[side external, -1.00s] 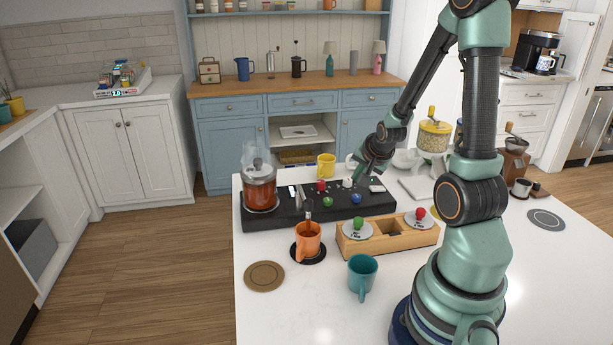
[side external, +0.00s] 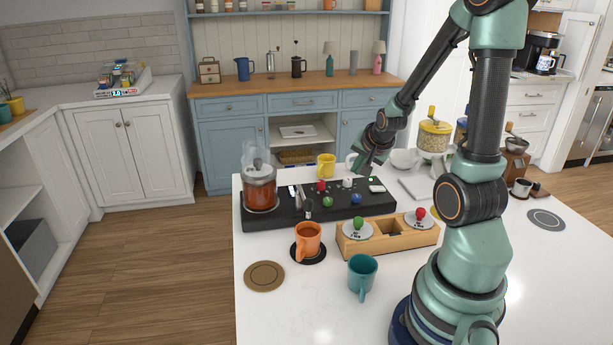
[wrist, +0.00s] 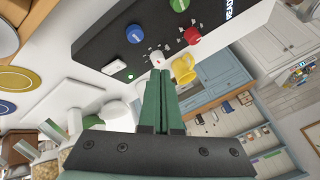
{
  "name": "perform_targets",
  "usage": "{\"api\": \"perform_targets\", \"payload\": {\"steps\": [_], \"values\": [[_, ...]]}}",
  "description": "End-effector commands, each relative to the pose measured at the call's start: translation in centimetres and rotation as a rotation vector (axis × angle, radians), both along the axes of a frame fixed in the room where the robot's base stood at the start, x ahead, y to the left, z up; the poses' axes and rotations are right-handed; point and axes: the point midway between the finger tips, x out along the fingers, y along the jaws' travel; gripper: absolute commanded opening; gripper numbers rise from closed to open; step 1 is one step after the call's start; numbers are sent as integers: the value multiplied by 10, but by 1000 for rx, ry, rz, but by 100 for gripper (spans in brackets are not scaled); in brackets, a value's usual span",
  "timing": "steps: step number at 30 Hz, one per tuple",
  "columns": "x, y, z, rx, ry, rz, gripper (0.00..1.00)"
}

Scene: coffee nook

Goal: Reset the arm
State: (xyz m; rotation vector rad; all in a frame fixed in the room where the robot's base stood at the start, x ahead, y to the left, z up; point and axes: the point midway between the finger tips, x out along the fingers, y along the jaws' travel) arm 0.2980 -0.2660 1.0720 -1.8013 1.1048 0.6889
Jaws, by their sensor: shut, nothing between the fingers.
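My gripper (side external: 366,170) is shut and empty, raised a little above the back right part of the black control panel (side external: 300,213). In the wrist view its green fingers (wrist: 163,82) lie together, with their tips near the white knob (wrist: 157,61). I cannot tell for sure whether they touch the knob, but in the side view (side external: 348,182) they look apart. The panel also has red (side external: 320,186), green (side external: 328,202) and blue (side external: 356,198) knobs. A small green light shows on the panel's right end.
A steaming glass kettle (side external: 260,188) stands on the panel's left end. An orange mug (side external: 308,240), a teal mug (side external: 362,272) and a wooden tray (side external: 390,240) stand in front. A yellow mug (side external: 326,165) stands behind.

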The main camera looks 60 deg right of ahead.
Motion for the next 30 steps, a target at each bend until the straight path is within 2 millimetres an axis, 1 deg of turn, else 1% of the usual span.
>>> {"api": "perform_targets", "payload": {"steps": [2,5,6,8,9,11,12,15,18,21,24,30], "values": [[10,14,10,-15,14,70,0],[25,47,30,-49,53,228,0],[31,65,39,-65,75,310,0],[37,94,54,-94,107,443,0],[38,114,64,-116,130,535,0],[38,143,77,-148,160,667,0],[36,162,86,-171,179,756,0],[25,204,104,-225,220,961,0],[10,235,117,-273,252,1129,0],[-3,255,124,-307,275,1246,0],[-10,264,128,-326,287,1309,0],[-13,267,129,-331,295,1330,0]]}}
